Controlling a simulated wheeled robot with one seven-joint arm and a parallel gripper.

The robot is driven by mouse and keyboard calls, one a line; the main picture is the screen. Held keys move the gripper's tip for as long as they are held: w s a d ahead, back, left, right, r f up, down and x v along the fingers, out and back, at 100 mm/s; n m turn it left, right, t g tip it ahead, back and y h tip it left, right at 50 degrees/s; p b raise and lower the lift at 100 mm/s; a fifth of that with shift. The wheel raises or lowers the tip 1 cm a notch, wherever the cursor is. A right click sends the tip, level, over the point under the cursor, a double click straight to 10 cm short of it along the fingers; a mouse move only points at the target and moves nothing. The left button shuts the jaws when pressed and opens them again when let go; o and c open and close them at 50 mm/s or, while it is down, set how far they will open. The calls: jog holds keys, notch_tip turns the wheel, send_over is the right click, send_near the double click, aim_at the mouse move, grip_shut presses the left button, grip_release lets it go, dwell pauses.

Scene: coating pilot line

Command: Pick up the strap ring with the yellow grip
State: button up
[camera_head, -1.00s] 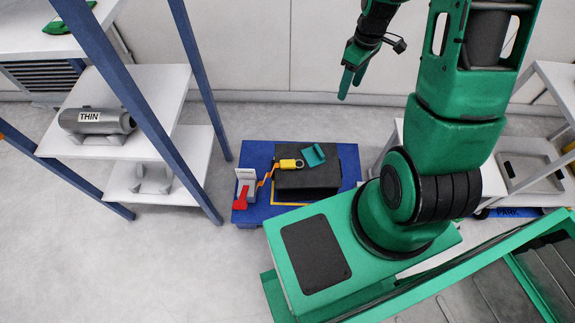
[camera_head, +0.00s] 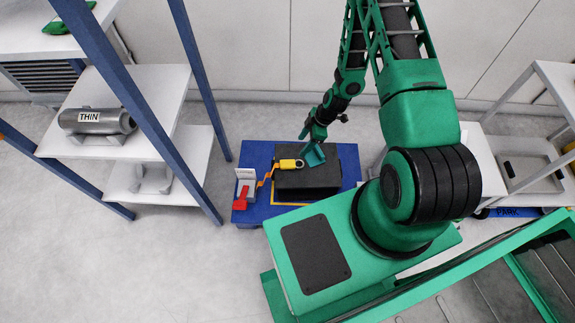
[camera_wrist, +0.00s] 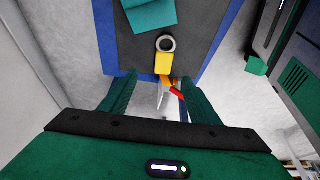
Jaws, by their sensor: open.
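The strap ring with the yellow grip (camera_head: 288,164) lies on a dark block (camera_head: 308,182) on a blue platform. An orange strap (camera_head: 266,178) runs from the grip to a white-and-red fixture (camera_head: 243,190). In the wrist view the pale ring (camera_wrist: 173,44) and yellow grip (camera_wrist: 163,63) lie ahead of my gripper (camera_wrist: 158,77), roughly in line with the gap between its fingers. My gripper (camera_head: 306,132) is open and empty, above and behind the ring in the head view.
A teal piece (camera_head: 313,154) stands on the dark block right beside the ring. The blue platform (camera_head: 258,152) surrounds the block. A blue-post rack (camera_head: 190,88) with white shelves and a "THIN" cylinder (camera_head: 97,121) stands left. A white cart (camera_head: 530,166) stands right.

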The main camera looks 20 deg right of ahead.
aim_at(289, 163)
jog(key=shift+n, duration=0.3)
jog(key=x, duration=1.3)
jog(key=shift+s+a, duration=0.25)
jog(key=shift+a, duration=0.2)
jog(key=c, duration=1.2)
